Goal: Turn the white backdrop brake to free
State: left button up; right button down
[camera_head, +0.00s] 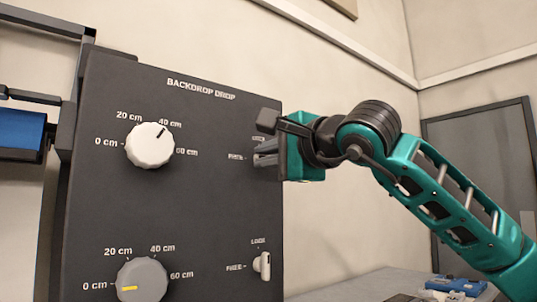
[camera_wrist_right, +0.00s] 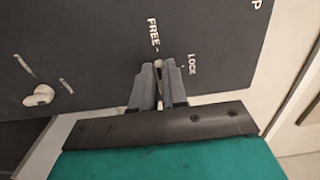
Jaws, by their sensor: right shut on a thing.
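The dark control panel (camera_head: 205,215) is headed BACKDROP DROP. The white dial (camera_head: 150,145) is at its upper left, its mark toward 40 cm. The white backdrop brake is level with that dial at the panel's right edge, mostly hidden by my right gripper (camera_head: 264,142). In the right wrist view my right gripper (camera_wrist_right: 159,72) is shut on the brake, between the FREE and LOCK labels; only a thin sliver shows between the fingers. Its exact angle cannot be told. My left gripper is out of view.
Below are a grey dial (camera_head: 142,279) with a yellow mark near 0 cm, and a second brake lever (camera_head: 262,265) standing upright toward LOCK. A blue thing (camera_head: 20,135) on a dark frame is at far left. A grey table with small items (camera_head: 455,286) is at lower right.

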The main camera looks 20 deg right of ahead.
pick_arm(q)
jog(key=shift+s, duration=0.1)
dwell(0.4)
pick_arm(e)
jog(key=c, duration=1.2)
grip_release()
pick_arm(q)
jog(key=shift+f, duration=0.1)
pick_arm(e)
jog(key=shift+o, duration=0.2)
jog(key=shift+s, duration=0.15)
pick_arm(q)
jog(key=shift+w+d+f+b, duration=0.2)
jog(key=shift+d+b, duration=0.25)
jog(key=shift+b, duration=0.4)
pick_arm(e)
jog(key=v, duration=1.2)
jog(key=shift+s, duration=0.3)
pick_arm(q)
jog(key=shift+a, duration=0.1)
pick_arm(e)
jog(key=shift+d, duration=0.1)
